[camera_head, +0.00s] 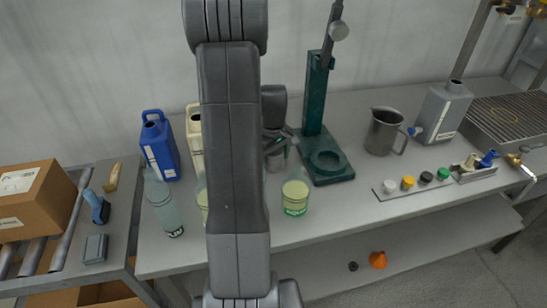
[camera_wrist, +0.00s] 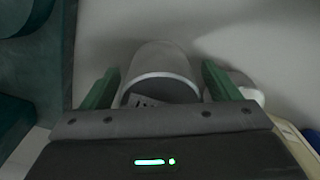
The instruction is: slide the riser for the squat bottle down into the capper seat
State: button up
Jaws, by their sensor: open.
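A grey cylindrical piece, which looks like the riser (camera_wrist: 162,60), lies between the two green fingers of my open gripper (camera_wrist: 161,88) in the wrist view. It has a pale rim and a dark end with a small label. Whether the fingers touch it I cannot tell. In the head view my gripper (camera_head: 277,138) is partly hidden by my arm, with the grey riser (camera_head: 275,160) just below it. The capper seat (camera_head: 327,161) is a round recess in the base of the dark green capper (camera_head: 316,95), right of my gripper, and looks empty.
A clear bottle (camera_head: 163,203) and a blue jug (camera_head: 159,148) stand left. A steel jug (camera_head: 385,132) and a row of caps (camera_head: 408,182) are right of the capper.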

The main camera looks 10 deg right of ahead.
jog(key=c, duration=1.2)
